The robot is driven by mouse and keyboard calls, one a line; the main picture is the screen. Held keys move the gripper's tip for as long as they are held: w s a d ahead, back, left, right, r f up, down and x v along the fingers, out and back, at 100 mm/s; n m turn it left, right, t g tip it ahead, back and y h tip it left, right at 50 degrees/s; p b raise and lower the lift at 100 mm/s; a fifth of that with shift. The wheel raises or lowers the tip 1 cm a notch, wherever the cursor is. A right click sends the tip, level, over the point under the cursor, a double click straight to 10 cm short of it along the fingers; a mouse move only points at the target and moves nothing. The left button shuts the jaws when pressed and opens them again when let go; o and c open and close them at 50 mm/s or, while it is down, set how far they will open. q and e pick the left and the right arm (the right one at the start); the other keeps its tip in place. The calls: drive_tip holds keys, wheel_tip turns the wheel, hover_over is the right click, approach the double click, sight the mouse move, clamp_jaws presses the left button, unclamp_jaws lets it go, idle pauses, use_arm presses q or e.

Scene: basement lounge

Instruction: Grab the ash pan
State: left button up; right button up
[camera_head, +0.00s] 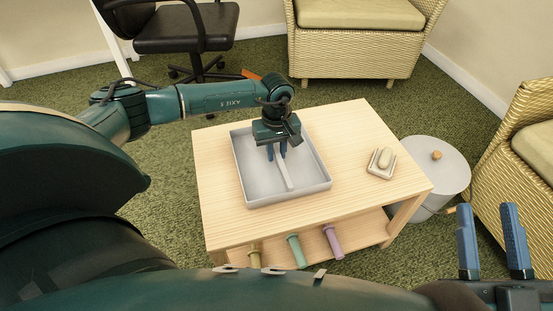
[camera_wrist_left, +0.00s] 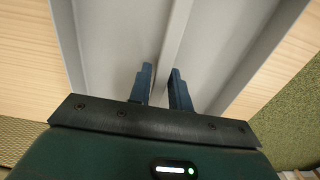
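The ash pan (camera_head: 241,165) is a shallow grey square tray on the wooden table, with a narrow raised bar (camera_head: 288,174) across its middle. The pan also fills much of the left wrist view (camera_wrist_left: 232,45). My left gripper (camera_head: 277,157) points down inside the pan's outline, at the far part of the bar. In the left wrist view its two blue fingers (camera_wrist_left: 160,68) stand on either side of the bar, apart, with a small gap showing. Whether the tips touch the pan is unclear. My right gripper (camera_head: 490,207) is open and empty at the lower right.
The wooden table (camera_head: 350,125) also carries a small dish (camera_head: 381,163) with a pale oval object. Several coloured rolls (camera_head: 297,251) lie on its lower shelf. A grey round bin (camera_head: 437,177) and wicker chairs (camera_head: 358,45) stand nearby. A black office chair (camera_head: 185,28) is behind.

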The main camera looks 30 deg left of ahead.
use_arm(q)
clamp_jaws()
drive_tip(key=shift+r, duration=0.1)
